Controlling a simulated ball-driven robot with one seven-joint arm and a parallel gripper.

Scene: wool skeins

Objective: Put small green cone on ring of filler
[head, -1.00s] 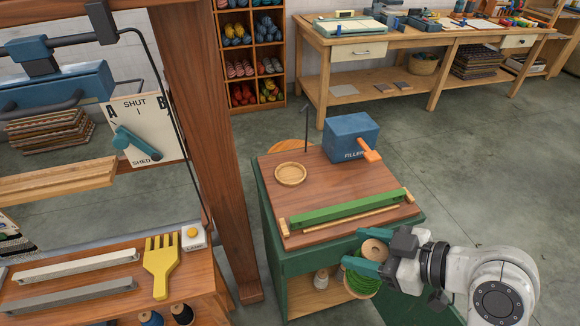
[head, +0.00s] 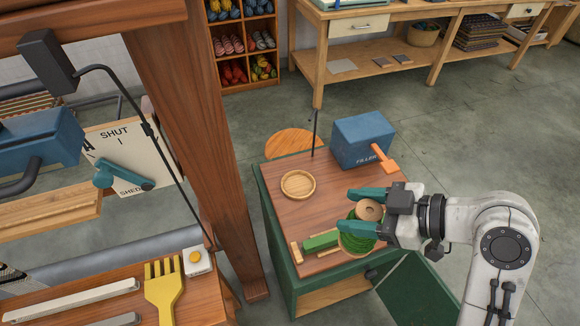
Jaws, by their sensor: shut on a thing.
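A small green cone (head: 356,239) of yarn with a pale wooden top is held between the teal fingers of my gripper (head: 362,211). My gripper is shut on it, over the front right of the cabinet top. The blue filler box (head: 360,138), with an orange lever on its right side, stands at the back of the cabinet top. A round wooden ring (head: 298,185) with a raised rim lies empty to the left of the filler, and to the left of my gripper and the cone.
A thin dark rod (head: 315,135) stands at the back edge. A wooden post (head: 205,130) rises to the left. The board between ring and cone is clear.

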